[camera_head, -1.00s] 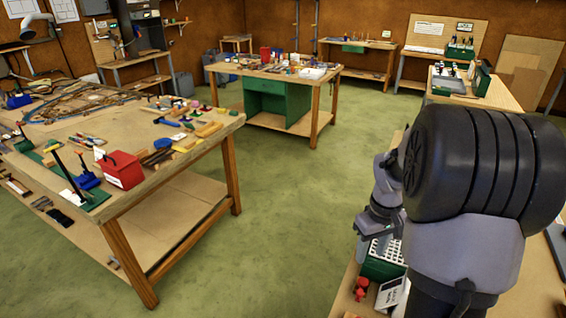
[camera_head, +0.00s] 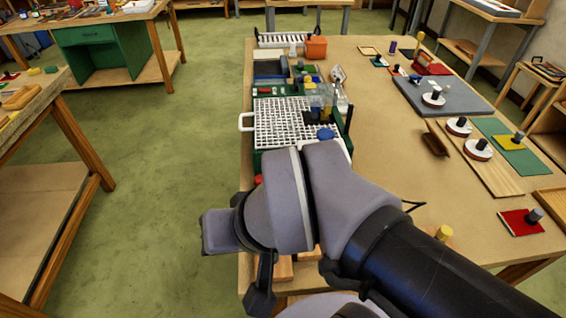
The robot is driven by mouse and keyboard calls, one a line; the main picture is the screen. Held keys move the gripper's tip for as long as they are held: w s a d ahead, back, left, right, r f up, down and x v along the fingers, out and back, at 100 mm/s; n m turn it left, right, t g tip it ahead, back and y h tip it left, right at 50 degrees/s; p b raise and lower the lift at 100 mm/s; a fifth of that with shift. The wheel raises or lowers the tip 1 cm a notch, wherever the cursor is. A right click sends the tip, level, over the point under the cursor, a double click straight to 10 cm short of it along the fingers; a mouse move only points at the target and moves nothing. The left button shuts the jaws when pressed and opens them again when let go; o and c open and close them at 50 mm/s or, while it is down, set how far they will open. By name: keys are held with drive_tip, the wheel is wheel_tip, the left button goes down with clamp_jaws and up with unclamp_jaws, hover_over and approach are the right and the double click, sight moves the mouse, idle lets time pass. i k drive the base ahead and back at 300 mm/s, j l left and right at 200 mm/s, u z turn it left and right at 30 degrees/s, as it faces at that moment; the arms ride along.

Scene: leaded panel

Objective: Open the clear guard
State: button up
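A green-based unit with a white grid top (camera_head: 280,122) stands at the left edge of the bench in front of me. A see-through, bluish upright piece (camera_head: 316,100), which looks like the clear guard, stands at the grid's right side. A blue knob (camera_head: 325,133) lies close in front of it. I cannot tell whether the guard is hinged or how far it is open. My arm crosses the near part of the bench, well short of the guard. My gripper (camera_head: 261,288) seems to be the dark part below the wrist; its fingers are not clear and nothing shows in it.
An orange box (camera_head: 316,47) and a white rack (camera_head: 285,40) stand behind. To the right are a grey slab (camera_head: 460,98), boards with round knobs, and a red plate (camera_head: 521,222). Green floor is free on the left.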

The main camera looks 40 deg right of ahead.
sight(308, 80)
drive_tip(key=z, duration=0.55)
drive_tip(key=k+j+u, duration=0.1)
drive_tip(key=j+u, duration=0.55)
drive_tip(key=u, duration=0.2)
drive_tip(key=j+u, duration=0.4)
drive_tip(key=i+j+u, duration=0.15)
drive_tip(key=i+j, duration=0.5)
drive_tip(key=i+l+z, duration=0.6)
drive_tip(key=i+z, duration=0.15)
drive_tip(key=z, duration=0.2)
drive_tip(key=i+z, duration=0.9)
drive_tip(key=i+j+z, duration=0.25)
drive_tip(key=z, duration=0.2)
drive_tip(key=i+z, duration=0.2)
drive_tip(key=z, duration=0.25)
drive_tip(key=i+z, duration=0.25)
drive_tip(key=z, duration=0.15)
drive_tip(key=i+z, duration=0.2)
drive_tip(key=z, duration=0.25)
drive_tip(key=i+j+z, duration=0.15)
drive_tip(key=z, duration=0.3)
drive_tip(key=i+j+z, duration=0.2)
drive_tip(key=z, duration=0.25)
drive_tip(key=i+j+z, duration=0.15)
drive_tip(key=j+z, duration=0.25)
drive_tip(key=j+u, duration=0.25)
drive_tip(key=i+j+u, duration=0.2)
drive_tip(key=k+j, duration=0.05)
drive_tip(key=j, duration=0.05)
